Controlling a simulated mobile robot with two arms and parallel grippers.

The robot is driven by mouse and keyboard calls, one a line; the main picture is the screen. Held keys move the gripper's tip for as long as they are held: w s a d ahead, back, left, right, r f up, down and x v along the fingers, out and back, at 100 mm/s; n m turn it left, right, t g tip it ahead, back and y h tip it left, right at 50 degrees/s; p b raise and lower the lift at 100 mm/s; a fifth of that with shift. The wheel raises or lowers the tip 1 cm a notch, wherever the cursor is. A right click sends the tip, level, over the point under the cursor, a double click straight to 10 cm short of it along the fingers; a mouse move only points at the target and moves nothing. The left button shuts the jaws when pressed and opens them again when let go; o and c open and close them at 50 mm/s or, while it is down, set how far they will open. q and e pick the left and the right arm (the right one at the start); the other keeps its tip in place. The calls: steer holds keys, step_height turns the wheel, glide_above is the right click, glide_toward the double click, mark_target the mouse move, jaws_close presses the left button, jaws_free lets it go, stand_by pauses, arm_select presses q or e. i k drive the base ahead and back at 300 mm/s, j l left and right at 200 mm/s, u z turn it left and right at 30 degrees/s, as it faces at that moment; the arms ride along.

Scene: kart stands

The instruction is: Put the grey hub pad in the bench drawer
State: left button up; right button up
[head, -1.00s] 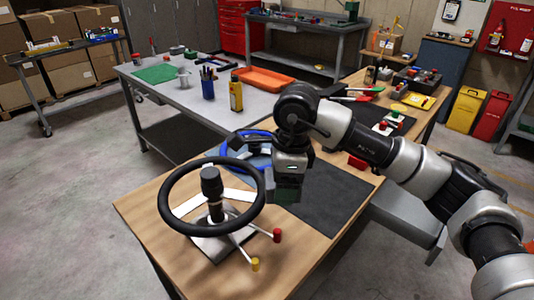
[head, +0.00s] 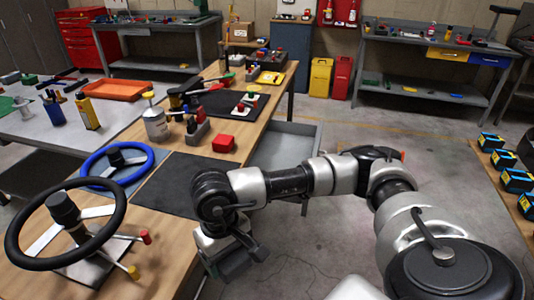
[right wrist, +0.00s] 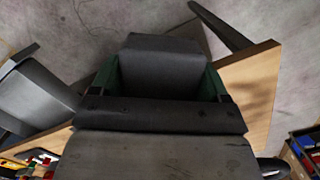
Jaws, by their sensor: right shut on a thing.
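The grey hub pad (right wrist: 165,70) is a dark grey block between the green fingers of my right gripper (right wrist: 160,82) in the right wrist view. The right gripper is shut on it. In the head view, this gripper (head: 238,262) hangs beside the bench's right edge, low in the picture; the pad is hard to tell apart from it there. The bench drawer (head: 285,150) is grey, pulled open and sticks out right of the bench, above and right of the gripper in the picture. My arm covers its near part. My left gripper is not in view.

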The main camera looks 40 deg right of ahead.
mark_target(275, 156)
steer(key=i+l, duration=0.15)
steer(key=l, duration=0.2)
steer(key=i+l, duration=0.15)
steer(key=l, duration=0.2)
steer(key=i+l, duration=0.15)
steer(key=l, duration=0.2)
steer(key=i+l, duration=0.15)
steer(key=l, duration=0.25)
steer(key=i+l, duration=0.15)
steer(key=l, duration=0.2)
steer(key=i+l+u, duration=0.1)
steer(key=l, duration=0.25)
steer(key=i+l, duration=0.15)
steer(key=l, duration=0.2)
